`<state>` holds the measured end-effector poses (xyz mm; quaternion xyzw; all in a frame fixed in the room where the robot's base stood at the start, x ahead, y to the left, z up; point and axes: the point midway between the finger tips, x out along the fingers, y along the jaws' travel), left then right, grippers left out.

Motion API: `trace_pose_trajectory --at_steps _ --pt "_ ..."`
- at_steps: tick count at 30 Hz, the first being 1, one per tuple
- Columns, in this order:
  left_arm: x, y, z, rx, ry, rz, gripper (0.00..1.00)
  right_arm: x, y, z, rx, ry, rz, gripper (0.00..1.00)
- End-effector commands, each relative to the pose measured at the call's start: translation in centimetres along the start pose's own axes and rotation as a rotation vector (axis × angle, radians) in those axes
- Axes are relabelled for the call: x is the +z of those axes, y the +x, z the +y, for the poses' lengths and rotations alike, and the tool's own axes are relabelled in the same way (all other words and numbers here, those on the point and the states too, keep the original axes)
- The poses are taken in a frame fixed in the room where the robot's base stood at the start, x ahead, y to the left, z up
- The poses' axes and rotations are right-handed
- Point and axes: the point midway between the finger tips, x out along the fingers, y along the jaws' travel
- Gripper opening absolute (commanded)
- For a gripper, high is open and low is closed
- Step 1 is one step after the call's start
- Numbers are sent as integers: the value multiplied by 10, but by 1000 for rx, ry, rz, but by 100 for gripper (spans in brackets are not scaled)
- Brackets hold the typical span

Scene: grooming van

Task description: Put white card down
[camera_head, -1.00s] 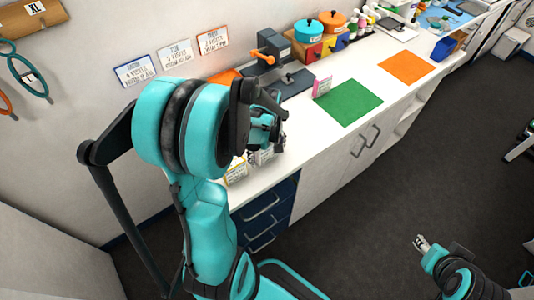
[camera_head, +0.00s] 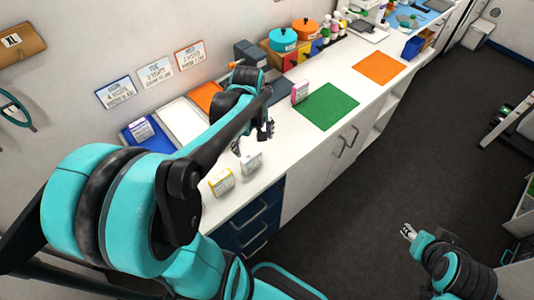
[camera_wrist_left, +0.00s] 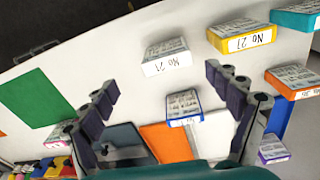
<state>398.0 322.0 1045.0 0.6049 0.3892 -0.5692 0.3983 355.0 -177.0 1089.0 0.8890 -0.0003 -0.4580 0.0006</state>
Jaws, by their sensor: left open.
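The white card (camera_head: 251,163), a small block-like card, stands on the white counter near its front edge, beside a yellow card (camera_head: 221,182). A blue-edged card (camera_wrist_left: 183,107) shows between the fingers, farther down. My right gripper (camera_head: 408,232) is over the floor; its jaw state is unclear.
Blue (camera_head: 158,146), white (camera_head: 182,120) and orange (camera_head: 205,97) mats lie along the wall, partly behind my arm. A purple card (camera_head: 142,130) is on the blue mat. Orange and teal cards show in the wrist view.

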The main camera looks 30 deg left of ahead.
Motion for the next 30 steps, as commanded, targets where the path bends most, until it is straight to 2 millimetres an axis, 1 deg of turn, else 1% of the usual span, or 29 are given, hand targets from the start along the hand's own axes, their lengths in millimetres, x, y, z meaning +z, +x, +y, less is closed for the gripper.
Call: trace_pose_trajectory --at_steps 1,2,6,9,12,15,18,20,28,30 --pt "14 -6 2 27 79 23 89 0 0 0 0 0 0 40" --pt "22 -11 4 48 139 43 89 0 0 0 0 0 0 40" --pt "67 -30 12 159 475 166 89 0 0 0 0 0 0 40" --pt "96 -39 14 232 709 265 89 0 0 0 0 0 0 40" --pt "120 -44 15 288 902 358 89 0 0 0 0 0 0 40" --pt "136 -46 15 326 1038 430 89 0 0 0 0 0 0 40" --pt "145 -48 15 346 1116 475 89 0 0 0 0 0 0 40" --pt "147 -48 15 351 1137 487 89 0 0 0 0 0 0 40" --pt "147 -48 16 353 1145 493 89 0 0 0 0 0 0 40" --pt "147 -45 15 353 1144 492 89 2 3 0 0 0 0 40"
